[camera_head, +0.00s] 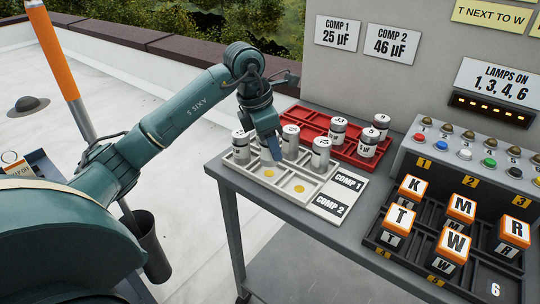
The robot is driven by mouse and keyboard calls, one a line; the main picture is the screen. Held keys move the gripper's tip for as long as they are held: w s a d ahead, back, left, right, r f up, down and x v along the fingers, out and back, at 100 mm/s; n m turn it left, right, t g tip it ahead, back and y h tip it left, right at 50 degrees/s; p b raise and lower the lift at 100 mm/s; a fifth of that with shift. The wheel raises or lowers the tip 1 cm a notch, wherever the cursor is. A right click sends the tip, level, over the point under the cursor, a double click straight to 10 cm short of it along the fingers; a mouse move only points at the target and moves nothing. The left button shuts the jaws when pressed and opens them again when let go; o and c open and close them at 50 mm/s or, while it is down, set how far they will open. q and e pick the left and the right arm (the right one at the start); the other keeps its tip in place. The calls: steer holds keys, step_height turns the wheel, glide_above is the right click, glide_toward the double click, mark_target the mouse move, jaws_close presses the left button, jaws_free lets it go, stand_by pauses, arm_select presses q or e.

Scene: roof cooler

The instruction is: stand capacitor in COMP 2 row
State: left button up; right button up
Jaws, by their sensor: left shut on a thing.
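My left gripper (275,155) points down over the white two-row tray (325,208). It is shut on a silver capacitor (267,154), mostly hidden behind the fingers; whether it touches the tray is unclear. The front row is labelled COMP 2 and the back row COMP 1. One capacitor (241,149) stands upright at the front row's left end. Capacitors (290,143) and (320,155) stand upright in the back row. Yellow dots (299,188) show on two front-row cell floors. My right gripper is out of view.
A red tray (305,119) behind holds capacitors (337,131) and (368,143). Wall signs read COMP 1 25 µF (338,33) and COMP 2 46 µF (391,45). Lettered blocks (455,245) and a button panel (465,153) stand at the right.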

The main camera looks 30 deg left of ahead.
mark_target(271, 156)
arm_select(q)
steer(key=shift+f, duration=1.65)
steer(key=shift+f, duration=0.2)
steer(key=o, duration=1)
steer(key=shift+o, duration=0.2)
steer(key=v, duration=1.2)
steer(key=shift+r+p, duration=0.2)
steer(key=shift+p, duration=0.1)
